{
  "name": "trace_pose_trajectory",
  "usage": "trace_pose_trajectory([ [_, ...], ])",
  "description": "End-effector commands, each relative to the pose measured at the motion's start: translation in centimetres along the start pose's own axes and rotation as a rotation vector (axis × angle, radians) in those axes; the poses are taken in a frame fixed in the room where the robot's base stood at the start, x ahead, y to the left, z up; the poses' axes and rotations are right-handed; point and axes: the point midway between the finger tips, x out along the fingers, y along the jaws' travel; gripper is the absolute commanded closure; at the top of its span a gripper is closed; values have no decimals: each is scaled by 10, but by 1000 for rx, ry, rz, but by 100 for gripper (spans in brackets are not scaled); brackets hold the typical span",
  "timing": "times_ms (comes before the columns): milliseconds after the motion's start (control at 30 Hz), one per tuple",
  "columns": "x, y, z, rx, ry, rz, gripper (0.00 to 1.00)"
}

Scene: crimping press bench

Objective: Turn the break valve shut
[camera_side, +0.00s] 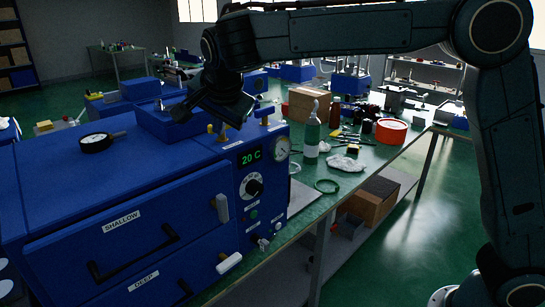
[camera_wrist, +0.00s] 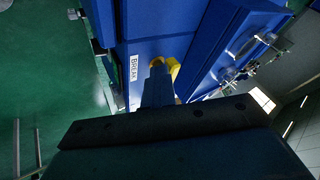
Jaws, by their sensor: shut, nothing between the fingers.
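The break valve is a small yellow fitting on the blue machine's top edge; its yellow body shows in the wrist view (camera_wrist: 174,68), beside a white BREAK label (camera_wrist: 133,68). In the side view a small yellow part (camera_side: 210,128) shows just below my gripper (camera_side: 222,131). My gripper points down there, its fingers shut and empty. In the wrist view the fingers (camera_wrist: 157,66) overlap the left side of the yellow valve and hide part of it. I cannot tell whether they touch it. The valve's handle is not clear in either view, so its turn position cannot be read.
A second yellow valve with a blue handle (camera_side: 265,113) stands to the right on the machine top (camera_side: 60,180). The front has a 20 C display (camera_side: 250,157) and a knob (camera_side: 254,187).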

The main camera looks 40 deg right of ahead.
Motion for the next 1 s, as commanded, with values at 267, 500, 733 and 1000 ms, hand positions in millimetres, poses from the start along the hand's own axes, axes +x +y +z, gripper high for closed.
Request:
trace_pose_trajectory([
  [267,4,-4,-2,-4,-1,-6,100],
  [500,10,-7,-10,-1,2,-4,100],
  [733,12,-8,-13,1,4,-4,100],
  [1000,10,-6,-12,2,3,-3,100],
])
